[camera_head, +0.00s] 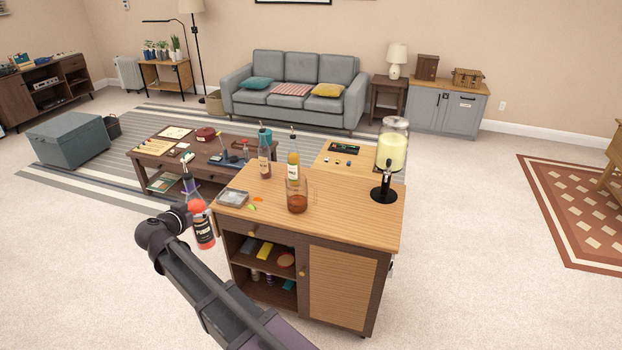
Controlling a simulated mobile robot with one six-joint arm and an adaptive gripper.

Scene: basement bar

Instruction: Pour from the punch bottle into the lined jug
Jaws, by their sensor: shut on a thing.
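The punch bottle (203,232) is clear, with red liquid, a dark label and a pourer on top. It is nearly upright with a slight lean, left of the bar cabinet and clear of its top. My gripper (193,211) is shut on the bottle's side; its fingers are small and partly hidden. The lined jug (297,193) looks to be the clear vessel near the middle of the cabinet top, with brown-amber liquid low in it. Its line is too small to make out. The bottle is apart from the jug, to its left.
The wooden cabinet top (345,222) also holds two bottles with pourers (265,163) (293,170) behind the jug, a drink dispenser (391,150) at the right, and a clear square tray (233,198) and small garnishes at the left. The top's front right is bare.

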